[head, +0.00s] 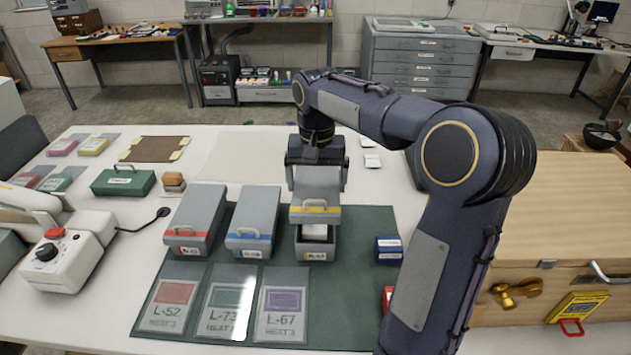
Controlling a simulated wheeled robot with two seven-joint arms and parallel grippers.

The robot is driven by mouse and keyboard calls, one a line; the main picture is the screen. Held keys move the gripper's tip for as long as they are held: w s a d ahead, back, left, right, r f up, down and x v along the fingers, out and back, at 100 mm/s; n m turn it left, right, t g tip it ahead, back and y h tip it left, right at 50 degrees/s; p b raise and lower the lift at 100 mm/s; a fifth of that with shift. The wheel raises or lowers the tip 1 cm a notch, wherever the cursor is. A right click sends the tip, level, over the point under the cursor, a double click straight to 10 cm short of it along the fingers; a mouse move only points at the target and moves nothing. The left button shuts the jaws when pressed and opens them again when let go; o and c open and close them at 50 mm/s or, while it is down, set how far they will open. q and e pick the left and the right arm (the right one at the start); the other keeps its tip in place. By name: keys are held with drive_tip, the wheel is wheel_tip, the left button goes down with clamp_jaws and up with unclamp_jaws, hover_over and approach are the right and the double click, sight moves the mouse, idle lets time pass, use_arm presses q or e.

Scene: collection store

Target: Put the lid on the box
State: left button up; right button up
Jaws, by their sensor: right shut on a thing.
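A grey box (316,254) with a small label stands on the dark green mat (365,225), and something white shows inside its open front part. A grey lid (316,190) with a yellow stripe and a handle at its front is above the box. My right gripper (316,166) is shut on the lid from above. The lid covers the rear of the box from view, and I cannot tell if the two touch. My left gripper is not in view.
Two grey boxes with lids on, one red-striped (194,218) and one blue-striped (253,219), stand to the left. Sleeved cards (228,305) lie in front. A small blue box (389,250) stands to the right. A wooden chest (570,220) is at far right.

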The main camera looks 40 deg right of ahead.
drive_tip(key=shift+f+b, duration=2.25)
drive_tip(key=shift+f, duration=0.1)
drive_tip(key=shift+f+b, duration=0.3)
drive_tip(key=shift+f, duration=0.4)
drive_tip(key=shift+p, duration=0.5)
drive_tip(key=shift+f+b, duration=0.45)
drive_tip(key=shift+f, duration=0.65)
drive_tip(key=o, duration=0.7)
